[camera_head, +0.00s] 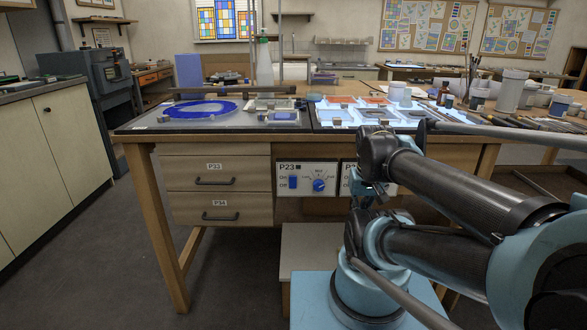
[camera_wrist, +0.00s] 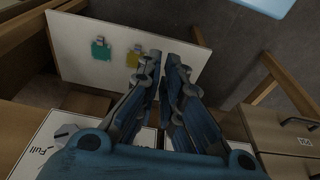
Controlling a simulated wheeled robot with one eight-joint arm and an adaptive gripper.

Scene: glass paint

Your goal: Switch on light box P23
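The P23 control panel (camera_head: 307,179) is a white plate under the bench top in the head view, right of the drawers. It has a blue On/Off rocker switch (camera_head: 293,182) at left and a blue knob (camera_head: 319,185) at right. Which way the rocker is tipped is too small to tell. My gripper (camera_wrist: 163,60) points downward in the wrist view, its fingers close together. Whether they touch is unclear. A white panel with a knob (camera_wrist: 66,131) and the word "Full" lies beside its base; I cannot tell which panel. In the head view my gripper is right of P23.
A second panel (camera_head: 348,179) right of P23 is mostly hidden behind my arm. A dark surface with a blue disc (camera_head: 200,109) covers the bench's left; a glowing surface (camera_head: 330,116) lies to its right. A low pale board (camera_wrist: 90,45) with teal and yellow patches is below.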

